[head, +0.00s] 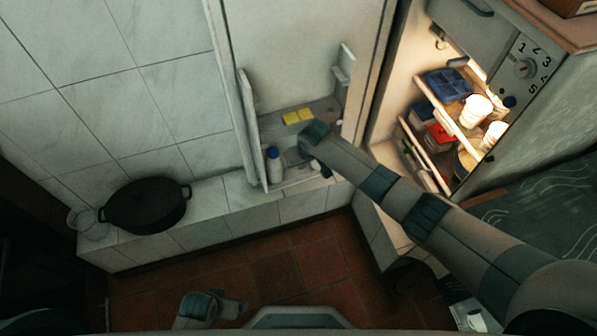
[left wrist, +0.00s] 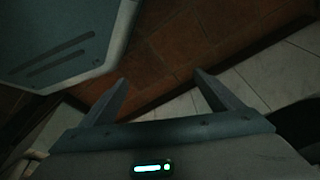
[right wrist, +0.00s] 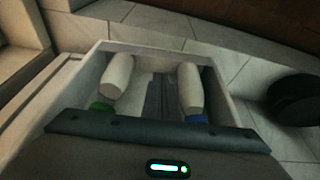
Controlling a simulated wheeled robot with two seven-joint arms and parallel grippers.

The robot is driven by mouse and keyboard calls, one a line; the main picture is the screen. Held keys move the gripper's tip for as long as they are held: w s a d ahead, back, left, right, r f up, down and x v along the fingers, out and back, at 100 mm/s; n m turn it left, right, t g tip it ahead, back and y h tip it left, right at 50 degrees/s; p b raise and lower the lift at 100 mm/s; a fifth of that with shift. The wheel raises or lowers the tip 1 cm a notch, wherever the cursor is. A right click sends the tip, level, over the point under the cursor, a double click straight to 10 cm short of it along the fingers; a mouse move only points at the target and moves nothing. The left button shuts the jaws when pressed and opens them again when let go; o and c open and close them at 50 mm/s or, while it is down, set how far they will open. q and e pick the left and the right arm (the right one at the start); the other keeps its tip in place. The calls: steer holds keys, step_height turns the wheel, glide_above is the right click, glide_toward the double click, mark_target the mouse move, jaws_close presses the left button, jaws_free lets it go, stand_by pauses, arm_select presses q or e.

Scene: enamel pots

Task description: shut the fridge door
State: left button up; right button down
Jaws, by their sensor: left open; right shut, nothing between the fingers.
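The fridge door (head: 290,60) stands open, with its inner side and shelves facing me in the head view. The lit fridge (head: 395,95) is to its right. My right arm reaches across from the right, and its gripper (head: 308,148) is at the door's lower shelf. In the right wrist view its shut fingers (right wrist: 163,95) are inside the door bin (right wrist: 85,75), between two white bottles (right wrist: 116,76) (right wrist: 190,85), holding nothing. My left gripper (left wrist: 160,82) is open and empty above the floor, low in the head view, well away from the door.
A black pot (head: 147,206) and a glass jar (head: 88,222) stand on the tiled ledge (head: 215,207) at left. Inside the fridge are a blue tray (head: 448,84) and white containers (head: 475,110). The red tile floor (head: 285,280) looks clear below the door.

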mark_target(299, 180)
arm_select(q)
step_height(299, 180, up, 13)
steer(key=d+b, duration=0.1)
steer(key=b, duration=0.4)
arm_select(e)
steer(key=b+x, duration=0.4)
steer(key=x, duration=0.3)
steer(key=shift+s, duration=0.1)
steer(key=shift+b+x, duration=0.85)
steer(key=shift+b, duration=0.35)
arm_select(q)
steer(key=w+d+r+t+h, duration=0.2)
steer(key=w+d+t, duration=0.4)
steer(key=d, duration=0.3)
steer(key=shift+w+r+t+h, duration=0.3)
steer(key=shift+w+t+h, duration=0.1)
steer(key=shift+h, duration=0.4)
arm_select(e)
steer(key=shift+f, duration=0.1)
arm_select(q)
steer(key=shift+a, duration=0.1)
